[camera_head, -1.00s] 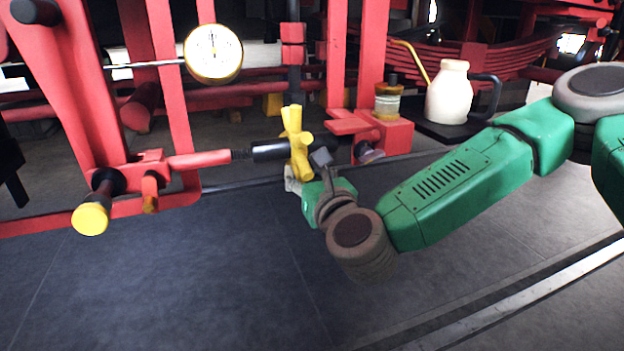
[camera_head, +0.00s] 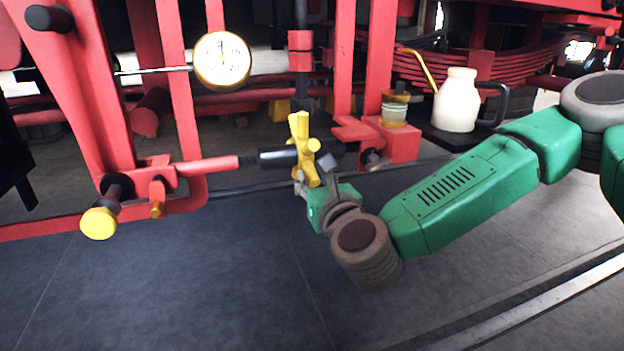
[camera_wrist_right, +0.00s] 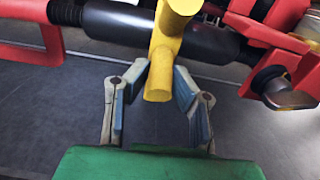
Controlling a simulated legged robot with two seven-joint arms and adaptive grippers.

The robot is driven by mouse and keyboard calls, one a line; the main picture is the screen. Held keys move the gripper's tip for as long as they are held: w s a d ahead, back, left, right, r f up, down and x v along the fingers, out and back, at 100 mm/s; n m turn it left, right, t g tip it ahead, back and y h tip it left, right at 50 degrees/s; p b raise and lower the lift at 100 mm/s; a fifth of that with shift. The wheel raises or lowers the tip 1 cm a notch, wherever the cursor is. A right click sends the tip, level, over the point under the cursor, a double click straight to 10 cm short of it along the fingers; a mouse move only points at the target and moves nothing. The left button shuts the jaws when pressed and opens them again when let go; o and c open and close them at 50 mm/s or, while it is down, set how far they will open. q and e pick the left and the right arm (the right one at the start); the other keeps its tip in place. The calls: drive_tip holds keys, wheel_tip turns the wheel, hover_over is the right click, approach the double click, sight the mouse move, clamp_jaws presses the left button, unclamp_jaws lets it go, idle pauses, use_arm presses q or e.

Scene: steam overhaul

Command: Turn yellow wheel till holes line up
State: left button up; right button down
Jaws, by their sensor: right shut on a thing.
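My right gripper (camera_head: 306,184) is at the wheel's lower side in the head view. The holes cannot be made out in either view. My left gripper is not in view.
A red frame with a white-faced gauge (camera_head: 222,60) stands behind and left. A yellow-capped pin (camera_head: 99,223) sticks out at lower left. A cream jug (camera_head: 456,101) and a small jar (camera_head: 395,108) stand at right behind my arm. The floor in front is clear.

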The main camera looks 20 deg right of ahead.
sight(313, 153)
drive_tip(key=shift+r, duration=0.15)
idle(0.5)
drive_tip(key=shift+s+r+p, duration=0.15)
drive_tip(key=shift+r+p, duration=0.85)
drive_tip(key=shift+r, duration=0.4)
drive_tip(key=shift+w+r+p, duration=0.25)
drive_tip(key=shift+r+p, duration=0.4)
drive_tip(key=shift+r, duration=0.45)
drive_tip(key=shift+w+r+p, duration=0.2)
drive_tip(key=shift+r+p, duration=0.1)
drive_tip(key=shift+r, duration=0.15)
drive_tip(key=shift+w+r+p, duration=0.2)
drive_tip(key=shift+r+p, duration=0.1)
drive_tip(key=shift+w+r, duration=0.25)
